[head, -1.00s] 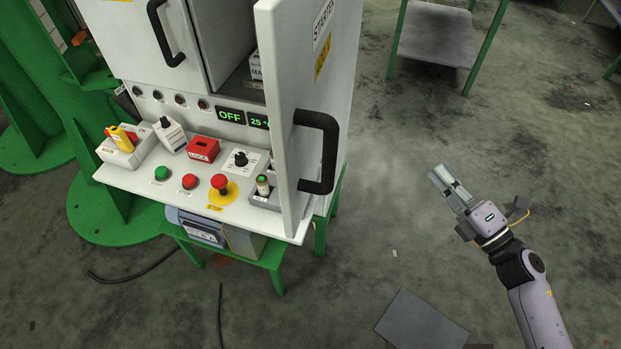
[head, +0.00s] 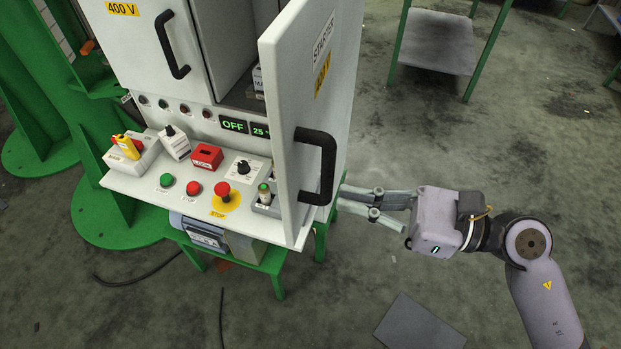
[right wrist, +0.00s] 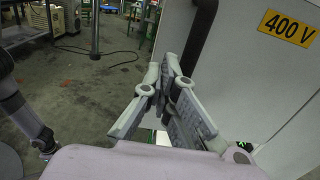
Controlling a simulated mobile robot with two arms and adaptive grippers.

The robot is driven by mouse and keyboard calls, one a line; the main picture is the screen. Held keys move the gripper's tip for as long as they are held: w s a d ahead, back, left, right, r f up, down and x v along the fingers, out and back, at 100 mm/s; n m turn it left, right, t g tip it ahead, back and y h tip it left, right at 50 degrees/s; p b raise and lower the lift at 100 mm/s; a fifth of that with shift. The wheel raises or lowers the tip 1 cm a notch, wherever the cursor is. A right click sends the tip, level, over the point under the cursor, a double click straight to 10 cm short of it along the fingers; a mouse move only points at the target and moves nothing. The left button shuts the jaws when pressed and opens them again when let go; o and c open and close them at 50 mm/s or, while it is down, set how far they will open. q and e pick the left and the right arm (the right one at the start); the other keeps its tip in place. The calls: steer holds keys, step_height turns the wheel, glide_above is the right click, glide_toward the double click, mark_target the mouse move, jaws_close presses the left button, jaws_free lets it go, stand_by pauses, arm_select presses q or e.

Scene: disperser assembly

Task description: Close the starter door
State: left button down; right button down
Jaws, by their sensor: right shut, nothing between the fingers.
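The starter door (head: 290,90) of the white cabinet stands open, swung out on the cabinet's right side. It has a black bar handle (head: 318,165) on its right-hand face. My right gripper (head: 343,198) is shut and empty, with its fingertips just right of the handle's lower part in the head view. In the right wrist view its fingers (right wrist: 168,72) come together close to the dark handle (right wrist: 198,38). The door face with the yellow 400 V label (right wrist: 285,28) fills the right there. I cannot tell whether the fingers touch the handle or door. My left gripper is not in view.
A control panel (head: 135,185) with buttons and a red emergency stop (head: 222,189) juts out below the doors. A second cabinet door (head: 150,50) is at the left. Open floor lies right of the cabinet; a green-legged table (head: 437,40) stands behind.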

mark_target(291, 188)
steer(key=p+x, duration=0.2)
steer(key=x, duration=0.3)
steer(key=shift+w+a+r, duration=0.15)
steer(key=shift+a, duration=0.25)
steer(key=shift+w+a, duration=0.1)
steer(key=shift+a, duration=0.3)
